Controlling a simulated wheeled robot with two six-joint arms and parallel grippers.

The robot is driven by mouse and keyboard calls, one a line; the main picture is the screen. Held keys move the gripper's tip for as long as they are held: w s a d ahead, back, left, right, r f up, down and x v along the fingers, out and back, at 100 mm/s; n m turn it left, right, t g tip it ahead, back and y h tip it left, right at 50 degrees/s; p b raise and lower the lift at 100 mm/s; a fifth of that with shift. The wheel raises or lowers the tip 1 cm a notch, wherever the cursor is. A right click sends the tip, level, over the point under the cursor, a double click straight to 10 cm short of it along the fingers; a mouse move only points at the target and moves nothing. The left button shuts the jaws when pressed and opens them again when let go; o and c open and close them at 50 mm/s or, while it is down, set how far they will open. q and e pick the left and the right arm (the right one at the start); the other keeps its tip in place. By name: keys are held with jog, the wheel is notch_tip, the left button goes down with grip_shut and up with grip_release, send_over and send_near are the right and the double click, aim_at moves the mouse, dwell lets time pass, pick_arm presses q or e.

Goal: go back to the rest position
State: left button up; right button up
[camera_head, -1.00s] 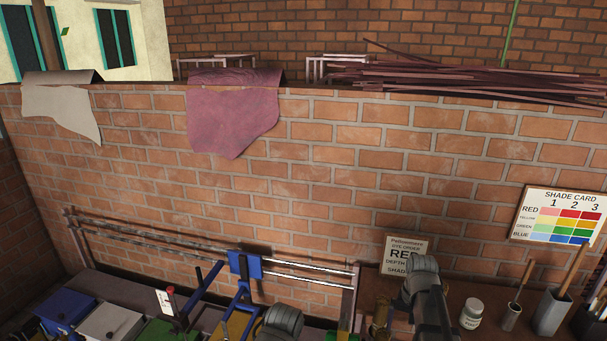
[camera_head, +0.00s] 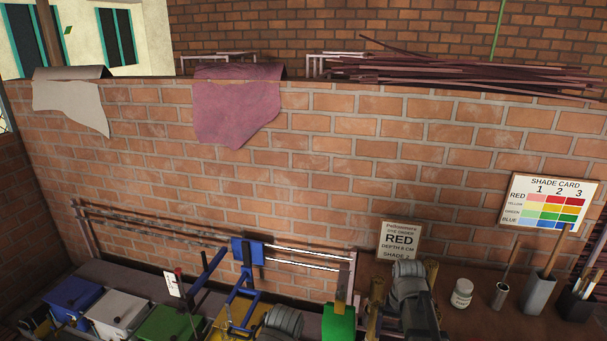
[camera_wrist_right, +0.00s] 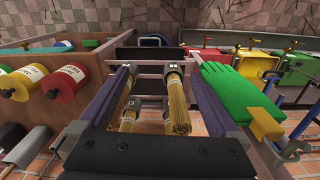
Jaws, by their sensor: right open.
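In the head view a grey rounded part of my right arm (camera_head: 410,290) rises at the lower right, in front of the shelf below the brick wall. A similar grey part of my left arm (camera_head: 284,321) shows at the bottom edge; its jaws are out of the frame.
Blue (camera_head: 72,297), white (camera_head: 118,312) and green (camera_head: 168,325) bins stand at the lower left, near a blue lever press (camera_head: 243,270). A white jar (camera_head: 462,293), cups and brushes stand at right. An order card (camera_head: 400,240) reads RED.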

pick_arm(q)
notch_tip(320, 180, down, 9)
jog(key=b, duration=0.8)
jog(key=shift+s+r, duration=0.15)
pick_arm(e)
jog(key=s+a+f+n, duration=0.3)
jog(key=s+a+f, duration=0.1)
jog(key=s+a, duration=0.3)
jog(key=s+a+f+n+h, duration=0.1)
jog(key=s+a+f+n, duration=0.3)
jog(key=s+a, duration=0.3)
jog(key=a, duration=0.4)
jog(key=shift+a+f+n, duration=0.25)
jog(key=shift+n, duration=0.05)
pick_arm(q)
jog(key=shift+o, duration=0.4)
